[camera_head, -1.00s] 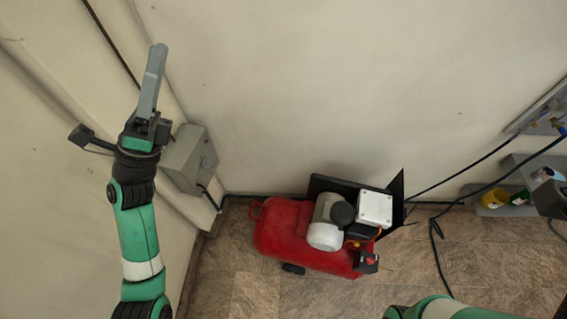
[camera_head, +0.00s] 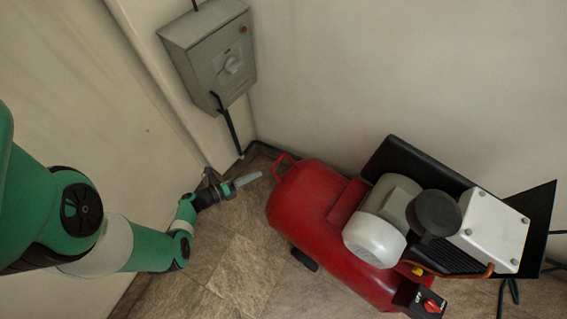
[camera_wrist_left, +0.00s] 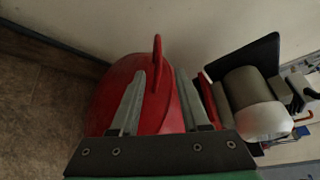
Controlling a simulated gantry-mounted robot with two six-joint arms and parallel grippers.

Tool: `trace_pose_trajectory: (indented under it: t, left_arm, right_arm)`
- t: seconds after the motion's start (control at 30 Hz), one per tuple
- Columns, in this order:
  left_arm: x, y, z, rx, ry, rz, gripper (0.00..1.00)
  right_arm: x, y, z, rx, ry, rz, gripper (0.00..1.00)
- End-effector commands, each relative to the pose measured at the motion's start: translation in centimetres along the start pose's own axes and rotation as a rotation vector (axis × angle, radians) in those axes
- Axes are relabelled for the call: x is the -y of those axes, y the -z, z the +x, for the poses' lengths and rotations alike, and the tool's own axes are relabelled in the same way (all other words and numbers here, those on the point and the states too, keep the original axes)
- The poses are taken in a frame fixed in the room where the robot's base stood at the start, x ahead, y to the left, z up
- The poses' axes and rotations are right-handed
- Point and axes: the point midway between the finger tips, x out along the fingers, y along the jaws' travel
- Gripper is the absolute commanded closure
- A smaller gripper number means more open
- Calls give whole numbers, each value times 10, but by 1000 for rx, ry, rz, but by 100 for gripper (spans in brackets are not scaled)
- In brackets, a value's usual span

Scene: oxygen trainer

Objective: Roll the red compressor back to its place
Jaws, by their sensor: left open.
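The red compressor (camera_head: 318,215) stands on the tiled floor near the back wall, with a grey motor (camera_head: 375,228) and white box on top. Its red loop handle (camera_head: 284,166) is at its left end. My left gripper (camera_head: 248,180) is low over the floor, just left of the handle and pointing at it. In the left wrist view the gripper (camera_wrist_left: 158,85) is open, and the handle (camera_wrist_left: 157,62) shows in line with the gap between its fingers. I cannot tell whether the handle is inside the gap. My right gripper is out of view.
A grey switch box (camera_head: 212,55) with a knob is on the wall above the corner, its cable running down. A black panel (camera_head: 538,222) stands at the compressor's right end. Open tiled floor (camera_head: 235,255) lies left of the compressor.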

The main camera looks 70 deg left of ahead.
Motion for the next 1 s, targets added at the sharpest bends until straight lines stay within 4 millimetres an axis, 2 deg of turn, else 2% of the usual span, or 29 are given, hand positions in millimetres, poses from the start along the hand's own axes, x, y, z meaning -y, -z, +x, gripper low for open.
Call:
trace_pose_trajectory:
  t: [0.27, 0.43, 0.7, 0.83, 1.0]
  left_arm:
    - [-2, -4, 6, 7, -1, 5, 54]
    - [-3, -2, 31, 3, 2, 5, 54]
    - [-4, -2, 91, 5, 2, 7, 54]
    - [-4, -4, 108, 7, -1, 5, 54]
    - [-2, -6, 116, 9, -3, 2, 54]
  right_arm:
    - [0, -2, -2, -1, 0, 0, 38]
    - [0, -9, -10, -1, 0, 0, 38]
    - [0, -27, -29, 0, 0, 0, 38]
    - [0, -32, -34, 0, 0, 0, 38]
    - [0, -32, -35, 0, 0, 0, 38]
